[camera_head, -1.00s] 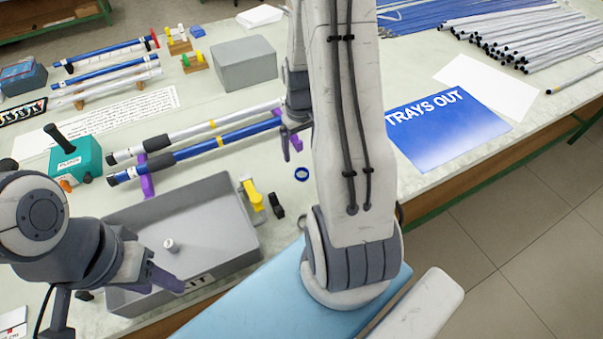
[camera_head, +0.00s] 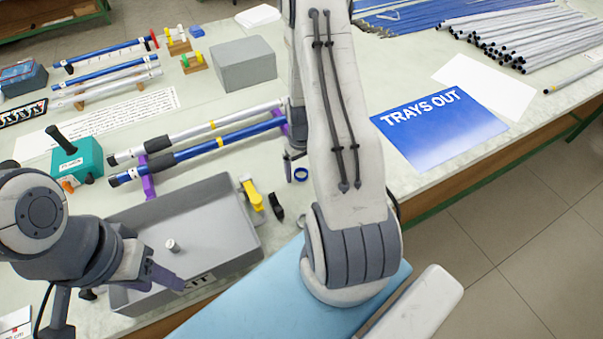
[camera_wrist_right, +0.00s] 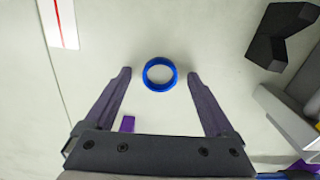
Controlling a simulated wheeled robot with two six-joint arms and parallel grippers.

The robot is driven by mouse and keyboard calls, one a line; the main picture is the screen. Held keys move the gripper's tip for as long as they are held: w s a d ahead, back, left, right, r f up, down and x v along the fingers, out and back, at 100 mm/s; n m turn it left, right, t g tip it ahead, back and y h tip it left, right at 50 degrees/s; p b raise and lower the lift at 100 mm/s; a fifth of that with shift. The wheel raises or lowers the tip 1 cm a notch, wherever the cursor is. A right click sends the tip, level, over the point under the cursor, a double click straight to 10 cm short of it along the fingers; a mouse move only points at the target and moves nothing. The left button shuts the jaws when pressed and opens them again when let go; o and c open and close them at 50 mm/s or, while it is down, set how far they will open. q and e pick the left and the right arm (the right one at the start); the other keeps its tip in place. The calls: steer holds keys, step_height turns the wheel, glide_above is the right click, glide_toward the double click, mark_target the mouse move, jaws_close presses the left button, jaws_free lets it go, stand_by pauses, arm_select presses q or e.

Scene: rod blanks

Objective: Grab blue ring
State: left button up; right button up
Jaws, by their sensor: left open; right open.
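The blue ring (camera_head: 301,174) lies flat on the pale tabletop, to the right of the grey tray in the head view. In the right wrist view the blue ring (camera_wrist_right: 160,74) sits between and level with the fingertips of my right gripper (camera_wrist_right: 160,73), with a gap on each side. That gripper is open and empty. In the head view my right gripper (camera_head: 290,168) is partly hidden and sits just left of the ring. My left gripper (camera_head: 160,280) is open and empty over the grey tray.
The grey tray (camera_head: 215,187) holds a small metal piece (camera_head: 172,245). A yellow clip (camera_head: 252,194) and a black part (camera_head: 276,206) lie near the ring. Blue and white rods (camera_head: 225,140) rest on purple supports behind. A blue sign (camera_head: 440,128) lies at the right.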

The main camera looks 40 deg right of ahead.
steer(key=c, duration=1.4)
steer(key=shift+r, duration=0.1)
